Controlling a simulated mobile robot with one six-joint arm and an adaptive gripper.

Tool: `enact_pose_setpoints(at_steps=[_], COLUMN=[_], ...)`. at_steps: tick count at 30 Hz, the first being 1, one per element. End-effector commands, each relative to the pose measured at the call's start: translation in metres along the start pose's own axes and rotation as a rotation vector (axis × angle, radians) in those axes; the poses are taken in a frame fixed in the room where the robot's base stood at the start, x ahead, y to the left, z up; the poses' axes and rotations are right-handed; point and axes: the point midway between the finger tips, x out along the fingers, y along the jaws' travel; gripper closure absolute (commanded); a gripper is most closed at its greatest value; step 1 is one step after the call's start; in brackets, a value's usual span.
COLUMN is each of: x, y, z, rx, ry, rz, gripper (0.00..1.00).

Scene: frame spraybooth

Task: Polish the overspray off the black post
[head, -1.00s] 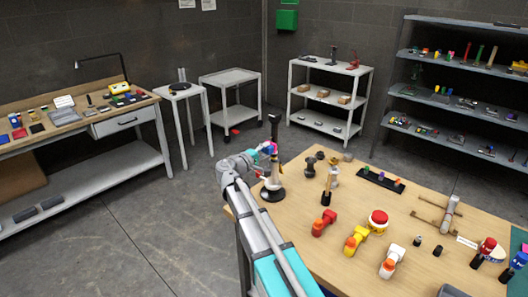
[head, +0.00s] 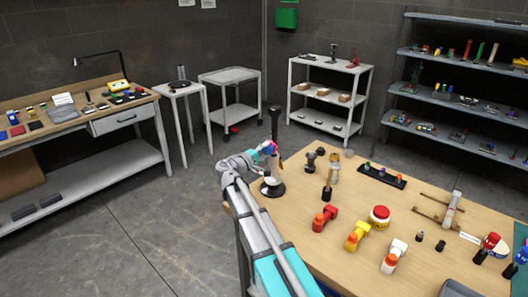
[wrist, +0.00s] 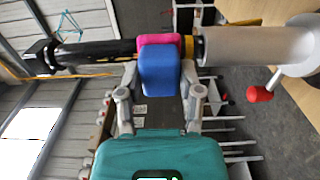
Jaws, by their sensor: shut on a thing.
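The black post (head: 275,122) stands upright at the left corner of the wooden table, on a round dark base (head: 273,190). In the wrist view the post (wrist: 85,51) lies sideways across the picture, with yellowish colour on part of its black section and a silver section (wrist: 245,46) to the right. My gripper (wrist: 160,108) is shut on a blue block (wrist: 160,72) with a pink face (wrist: 167,39). The pink face is at the post and seems to touch it; the block hides the exact contact. In the head view the pink face (head: 271,147) shows beside the post.
A red knob (wrist: 260,94) sticks out beside the silver section. A grey shelf (head: 331,93) stands beyond. The floor to the left is clear.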

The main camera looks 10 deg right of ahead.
Motion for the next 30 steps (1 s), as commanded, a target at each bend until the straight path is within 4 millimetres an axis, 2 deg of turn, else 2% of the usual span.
enact_pose_setpoints(at_steps=[8, 24, 30], x=[0.000, -0.002, -0.002], y=[0.004, 0.036, 0.037], z=[0.000, 0.000, 0.000], rx=[0.000, 0.000, 0.000], ry=[-0.001, 0.000, 0.000], rz=[0.000, 0.000, 0.000], gripper=[0.91, 0.91, 0.91])
